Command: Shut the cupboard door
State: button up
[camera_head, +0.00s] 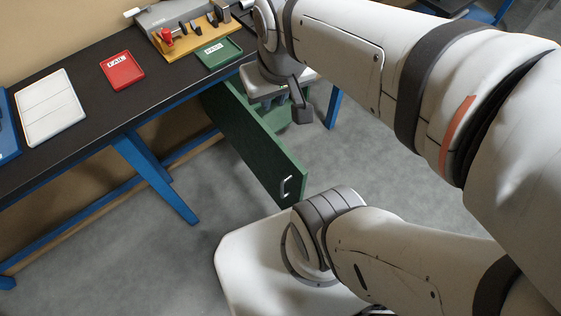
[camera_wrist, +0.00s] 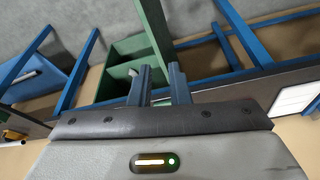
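The green cupboard door (camera_head: 250,140) stands open, swung out from under the workbench, in the head view. Its pale handle (camera_head: 286,187) is near the free end, close to my base. My gripper (camera_head: 302,112) is above and to the right of the door, pointing down, apart from the handle. In the wrist view the door (camera_wrist: 153,25) runs away beyond my gripper (camera_wrist: 160,69) as a narrow green strip.
The black workbench (camera_head: 85,85) has blue legs (camera_head: 155,178). On it are a red tray (camera_head: 121,70), a green tray (camera_head: 218,52), a white tray (camera_head: 50,107) and a wooden fixture (camera_head: 188,38). The grey floor (camera_head: 130,245) in front is clear.

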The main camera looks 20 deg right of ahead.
aim_at(282, 174)
jog(key=u, duration=0.6)
jog(key=k, duration=1.4)
jog(key=z, duration=0.6)
jog(key=i, duration=1)
jog(key=z, duration=0.05)
